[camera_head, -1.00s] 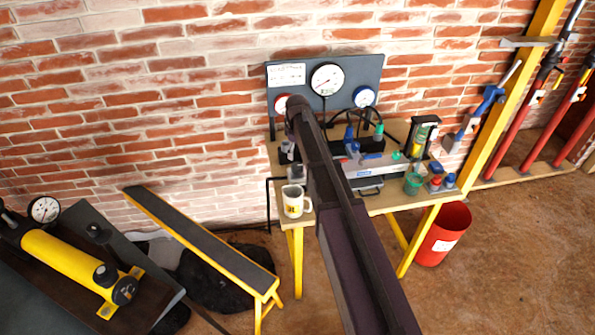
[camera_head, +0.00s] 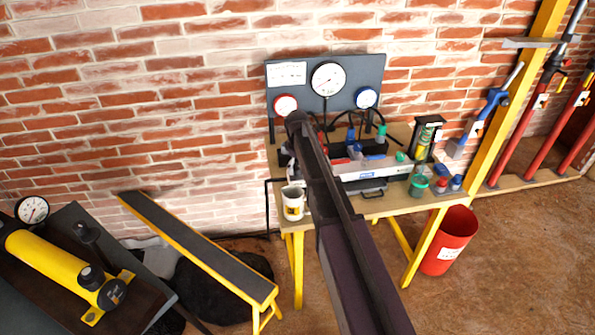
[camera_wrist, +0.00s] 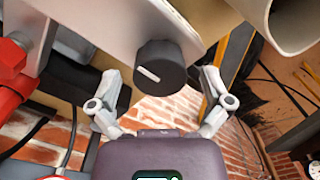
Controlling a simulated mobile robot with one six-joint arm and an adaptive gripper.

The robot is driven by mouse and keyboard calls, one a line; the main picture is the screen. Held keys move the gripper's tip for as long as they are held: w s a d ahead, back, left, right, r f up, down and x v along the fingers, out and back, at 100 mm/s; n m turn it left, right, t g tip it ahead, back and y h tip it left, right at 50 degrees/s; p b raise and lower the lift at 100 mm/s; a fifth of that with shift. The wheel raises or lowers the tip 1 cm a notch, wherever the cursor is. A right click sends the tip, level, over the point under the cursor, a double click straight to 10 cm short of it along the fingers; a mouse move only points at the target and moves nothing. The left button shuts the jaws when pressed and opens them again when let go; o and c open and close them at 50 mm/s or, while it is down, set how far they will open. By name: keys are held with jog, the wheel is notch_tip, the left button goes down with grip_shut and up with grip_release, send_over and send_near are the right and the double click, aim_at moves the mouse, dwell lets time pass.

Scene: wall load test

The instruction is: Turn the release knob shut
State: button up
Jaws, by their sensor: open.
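A dark round knob (camera_wrist: 160,68) with a white bar mark sits on a light grey plate (camera_wrist: 112,25) in the wrist view. My gripper (camera_wrist: 162,82) is open, with one finger on either side of the knob. I cannot tell whether either finger touches it; gaps seem to show on both sides. In the head view my arm hides the gripper and the knob, over the left part of the workbench (camera_head: 378,207).
A red fitting (camera_wrist: 14,75) is close left of the plate in the wrist view. A white mug (camera_head: 293,203) stands at the bench's front left. A gauge board (camera_head: 300,100) stands behind. A yellow pump (camera_head: 45,262) is at far left, a red bucket (camera_head: 449,240) at right.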

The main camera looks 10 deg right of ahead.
jog(key=shift+f, duration=0.15)
jog(key=c, duration=1.1)
jog(key=shift+c, duration=0.2)
jog(key=shift+m, duration=0.4)
jog(key=m, duration=0.3)
jog(key=shift+s, duration=0.1)
jog(key=m, duration=0.9)
jog(key=shift+m, duration=0.3)
jog(key=m, duration=0.4)
jog(key=shift+m, duration=0.3)
